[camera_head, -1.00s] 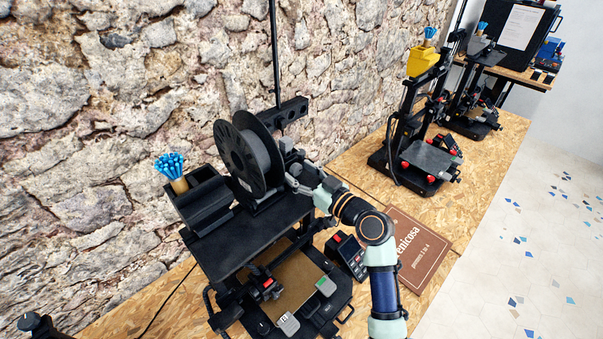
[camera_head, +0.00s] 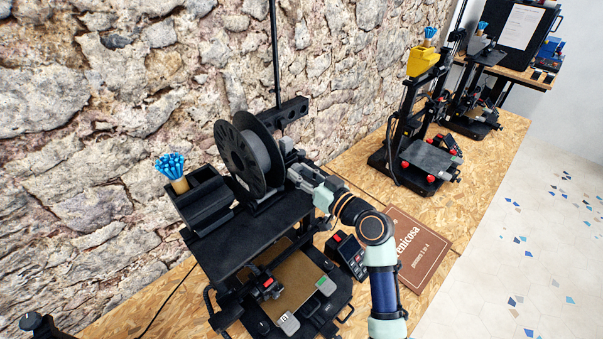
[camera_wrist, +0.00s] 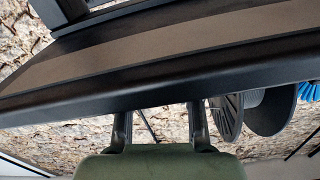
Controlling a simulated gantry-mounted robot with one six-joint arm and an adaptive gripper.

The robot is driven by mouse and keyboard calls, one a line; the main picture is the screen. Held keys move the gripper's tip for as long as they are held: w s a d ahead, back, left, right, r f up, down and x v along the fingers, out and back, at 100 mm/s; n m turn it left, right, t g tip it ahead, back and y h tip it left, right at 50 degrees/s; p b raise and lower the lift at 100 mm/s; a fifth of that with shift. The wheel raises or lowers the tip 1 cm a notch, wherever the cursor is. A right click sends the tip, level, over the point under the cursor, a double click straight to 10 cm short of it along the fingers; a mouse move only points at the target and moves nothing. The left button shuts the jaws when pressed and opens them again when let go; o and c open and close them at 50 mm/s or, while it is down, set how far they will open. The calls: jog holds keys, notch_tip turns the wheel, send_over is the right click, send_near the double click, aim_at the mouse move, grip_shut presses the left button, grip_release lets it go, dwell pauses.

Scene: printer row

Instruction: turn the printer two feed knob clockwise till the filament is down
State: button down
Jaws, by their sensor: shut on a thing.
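My gripper (camera_head: 293,168) reaches in beside the black spool (camera_head: 249,156) at the top of the nearest printer (camera_head: 250,240). In the wrist view, the two fingers of my gripper (camera_wrist: 159,118) stand apart, with their tips against or behind a black bar (camera_wrist: 200,75). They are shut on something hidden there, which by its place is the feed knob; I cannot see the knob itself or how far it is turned. The spool also shows in the wrist view (camera_wrist: 268,110), right of the fingers. I cannot make out the filament strand.
A black holder (camera_head: 203,200) with blue-topped sticks (camera_head: 172,168) stands left of the spool. A control box (camera_head: 346,255) and a brown sign (camera_head: 415,250) lie right, near my arm. Further printers (camera_head: 425,155) stand down the wooden bench. The stone wall is close behind.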

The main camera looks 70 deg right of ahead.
jog(key=m+p, duration=0.1)
jog(key=m, duration=0.3)
jog(key=shift+r+m, duration=0.15)
jog(key=shift+m, duration=0.15)
jog(key=m+p, duration=0.2)
jog(key=m, duration=0.1)
jog(key=shift+m, duration=0.4)
jog(key=m+p, duration=0.3)
jog(key=m, duration=0.2)
jog(key=shift+r, duration=0.1)
jog(key=shift+m+p, duration=0.95)
jog(key=shift+m, duration=1.05)
jog(key=c, duration=0.8)
grip_release()
jog(key=shift+o, duration=0.2)
jog(key=v, duration=1.2)
